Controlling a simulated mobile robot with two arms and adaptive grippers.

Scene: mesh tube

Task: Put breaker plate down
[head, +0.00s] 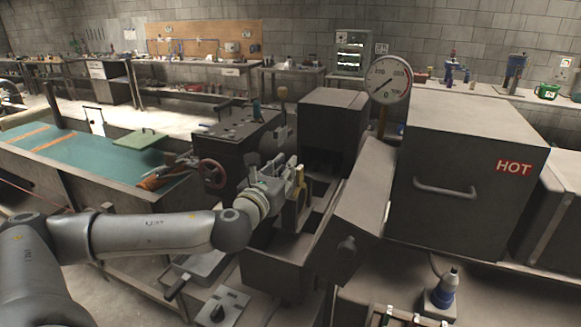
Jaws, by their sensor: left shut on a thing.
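My left arm comes in from the left, and its gripper (293,186) is shut on a brass-coloured, plate-like piece, which I take to be the breaker plate (303,194). It is held upright at the gripper's far end, over the open grey metal housing (277,271) in the middle of the view. The gripper's fingers are small here and partly hide the piece. I cannot tell whether it touches the housing. My right gripper is not in view.
A large grey box marked HOT (470,215) with a handle stands to the right. A round gauge (388,79) rises behind the housing. A dark machine block with a red handwheel (212,173) is left of the gripper.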

